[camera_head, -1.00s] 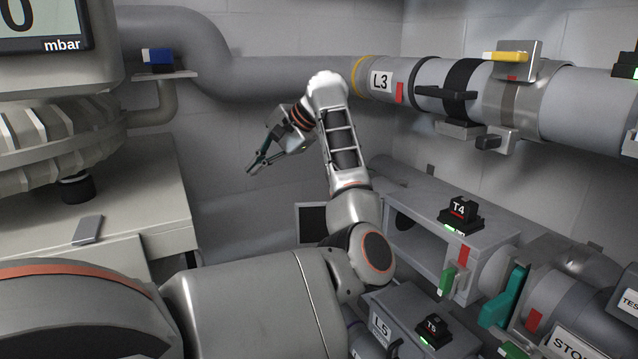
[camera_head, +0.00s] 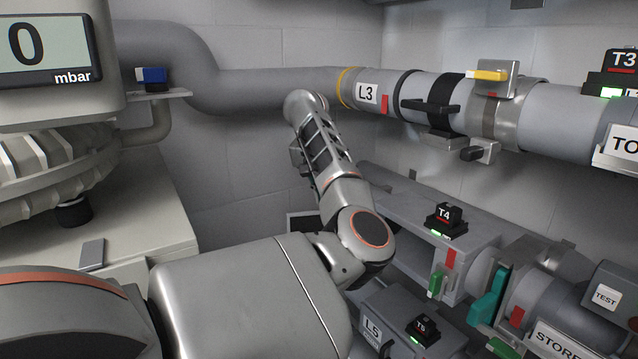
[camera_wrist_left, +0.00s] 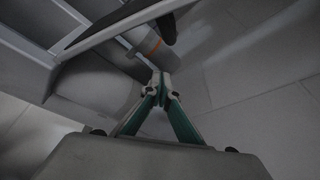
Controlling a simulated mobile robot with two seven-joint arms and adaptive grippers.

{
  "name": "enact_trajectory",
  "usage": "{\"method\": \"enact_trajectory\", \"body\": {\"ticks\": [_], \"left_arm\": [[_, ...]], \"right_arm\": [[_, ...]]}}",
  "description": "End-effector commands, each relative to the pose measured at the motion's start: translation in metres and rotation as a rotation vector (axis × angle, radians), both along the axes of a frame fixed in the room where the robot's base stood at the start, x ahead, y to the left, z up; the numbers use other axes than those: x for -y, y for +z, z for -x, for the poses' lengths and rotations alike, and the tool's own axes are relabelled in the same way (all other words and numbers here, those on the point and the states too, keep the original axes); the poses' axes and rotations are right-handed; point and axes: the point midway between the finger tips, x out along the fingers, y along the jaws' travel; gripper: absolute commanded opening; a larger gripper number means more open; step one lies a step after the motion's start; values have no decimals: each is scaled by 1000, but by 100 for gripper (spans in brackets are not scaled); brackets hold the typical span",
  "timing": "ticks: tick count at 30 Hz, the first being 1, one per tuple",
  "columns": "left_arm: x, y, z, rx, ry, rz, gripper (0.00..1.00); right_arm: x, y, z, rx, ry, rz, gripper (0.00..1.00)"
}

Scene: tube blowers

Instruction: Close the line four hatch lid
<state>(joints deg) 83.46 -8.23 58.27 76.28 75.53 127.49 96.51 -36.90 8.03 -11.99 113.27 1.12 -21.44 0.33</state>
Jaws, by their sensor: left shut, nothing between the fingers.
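The line four hatch housing (camera_head: 455,232) is the grey box under the T4 tag, right of my left arm. A framed dark panel (camera_head: 299,223), which looks like the hatch lid standing open, shows only partly at the housing's left end, behind my arm. My left gripper (camera_wrist_left: 160,84) is shut and empty in the left wrist view, its green-sided fingers meeting at the tips. In the head view it is almost wholly hidden behind my wrist. Contact with the lid cannot be told. My right gripper is out of view.
The L3 pipe (camera_head: 560,117) with clamps runs above and behind my arm. The L5 box (camera_head: 372,312) lies below the housing. A machine with a pressure display (camera_head: 45,45) stands at left. Bare wall (camera_head: 235,165) lies between it and my arm.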

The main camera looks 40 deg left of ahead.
Motion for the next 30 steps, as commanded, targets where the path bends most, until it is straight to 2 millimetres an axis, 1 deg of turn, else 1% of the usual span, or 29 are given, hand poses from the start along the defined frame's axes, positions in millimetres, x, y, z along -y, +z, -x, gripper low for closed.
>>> {"method": "enact_trajectory", "body": {"ticks": [6, 12, 16, 30], "left_arm": [[9, 3, 24, 4, 1, 0, 0], [12, 1, 36, 1, 1, 0, 0], [13, 0, 38, -1, 0, -1, 0], [12, -1, 37, -2, 4, -1, 0]], "right_arm": [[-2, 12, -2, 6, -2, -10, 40], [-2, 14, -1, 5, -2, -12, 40], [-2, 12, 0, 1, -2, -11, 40], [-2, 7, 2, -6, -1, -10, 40]]}}
